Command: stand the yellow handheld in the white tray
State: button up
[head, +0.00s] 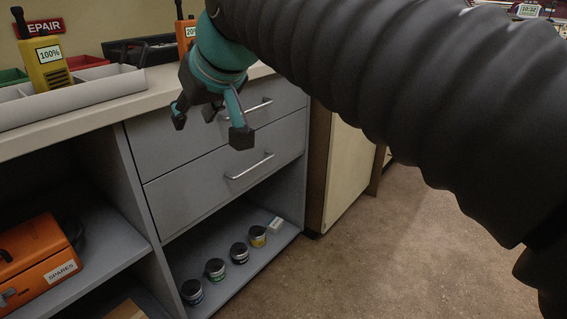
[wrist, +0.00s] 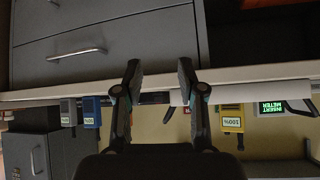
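The yellow handheld (head: 45,62), its screen reading 100%, stands upright at the left in the head view. Its lower end is behind the front wall of the white tray (head: 75,97), and it appears to stand inside it. The handheld also shows upside down in the wrist view (wrist: 232,120), right of the fingers. My gripper (head: 209,126) is in front of the drawers, right of the tray and below the counter top. Its two fingers are spread apart with nothing between them, as the wrist view (wrist: 160,78) also shows.
An orange handheld (head: 185,32) reading 20% stands farther back, partly hidden by my gripper. A black tray (head: 140,50), a red bin (head: 88,62) and a green bin (head: 12,76) are behind the white tray. Drawer handles (head: 250,166) stick out near my gripper. Several jars (head: 239,252) stand on the lower shelf.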

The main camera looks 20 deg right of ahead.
jog(key=s+d+f+m+g+h, duration=0.1)
jog(key=s+d+f, duration=0.3)
jog(key=f, duration=0.4)
jog(key=s+d+f+m+g+h, duration=0.1)
jog(key=s+d+f, duration=0.3)
jog(key=s+f, duration=0.2)
jog(key=s+d+f+m+g+h, duration=0.1)
jog(key=s+d+f, duration=0.2)
jog(key=f, duration=0.8)
jog(key=shift+s+d+m, duration=0.4)
jog(key=shift+s, duration=0.85)
